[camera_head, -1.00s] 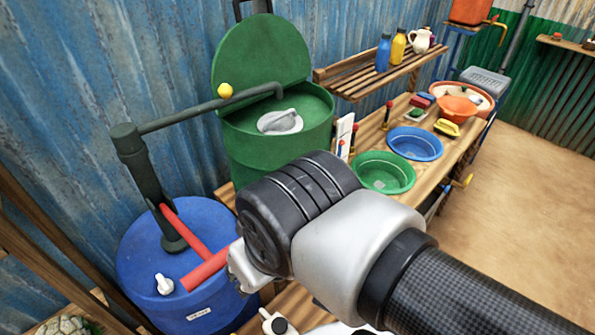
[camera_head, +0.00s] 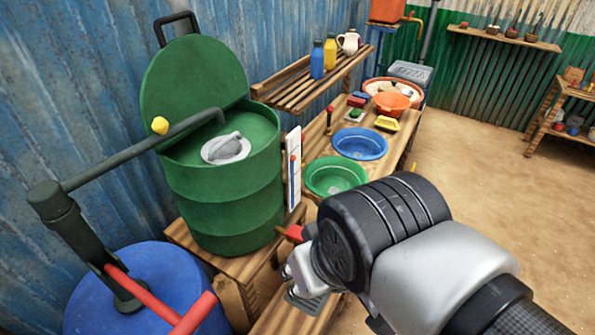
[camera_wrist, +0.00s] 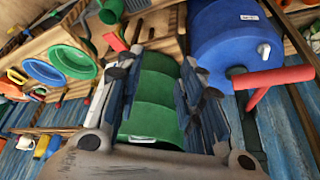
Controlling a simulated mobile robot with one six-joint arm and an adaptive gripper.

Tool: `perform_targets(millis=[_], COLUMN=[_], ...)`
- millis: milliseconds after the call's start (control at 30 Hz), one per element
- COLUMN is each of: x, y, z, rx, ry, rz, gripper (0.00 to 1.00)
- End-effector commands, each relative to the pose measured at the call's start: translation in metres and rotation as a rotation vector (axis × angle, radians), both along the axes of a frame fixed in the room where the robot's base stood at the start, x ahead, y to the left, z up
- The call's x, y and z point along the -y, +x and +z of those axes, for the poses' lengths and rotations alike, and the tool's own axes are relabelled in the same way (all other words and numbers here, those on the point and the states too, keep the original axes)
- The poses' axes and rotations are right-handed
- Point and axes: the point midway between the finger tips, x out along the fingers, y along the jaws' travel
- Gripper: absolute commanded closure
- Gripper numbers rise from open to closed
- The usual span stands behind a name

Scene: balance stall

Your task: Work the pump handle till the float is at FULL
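The red pump handle (camera_head: 198,314) is a T-shaped bar coming from the dark green pump (camera_head: 57,205) over the blue barrel (camera_head: 85,285). It also shows at the right in the wrist view (camera_wrist: 272,76). My gripper (camera_head: 300,280) is right of the handle, apart from it. In the wrist view its fingers (camera_wrist: 158,85) are spread, with only the green drum behind the gap. The green drum (camera_head: 222,205) has a raised lid. A narrow white board (camera_head: 293,172) with blue and red marks stands at its right side; no FULL label or float position is readable.
A wooden bench with a green basin (camera_head: 335,191), a blue basin (camera_head: 360,158) and an orange bowl (camera_head: 390,103) runs to the back. A small red piece (camera_head: 291,232) is close to my gripper. Open sandy floor (camera_head: 490,170) lies to the right.

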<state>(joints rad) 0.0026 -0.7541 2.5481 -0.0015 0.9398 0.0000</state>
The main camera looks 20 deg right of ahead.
Motion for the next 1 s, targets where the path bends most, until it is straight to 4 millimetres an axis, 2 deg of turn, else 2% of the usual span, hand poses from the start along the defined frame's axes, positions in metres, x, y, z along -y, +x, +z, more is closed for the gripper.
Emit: perform_targets(millis=[167,467,567,667,767,1000], x=[0.0,0.0,-0.004,-0.013,-0.028,-0.081], y=[0.0,0.0,0.003,0.01,0.022,0.051], z=[0.0,0.001,0.006,0.019,0.037,0.074], rx=[0.0,-0.001,-0.014,-0.047,-0.095,-0.223], ry=[0.0,-0.001,-0.011,-0.038,-0.081,-0.193], rz=[0.0,0.004,0.044,0.152,0.33,0.864], gripper=[0.66,0.86,0.93,1.0,1.0,1.0])
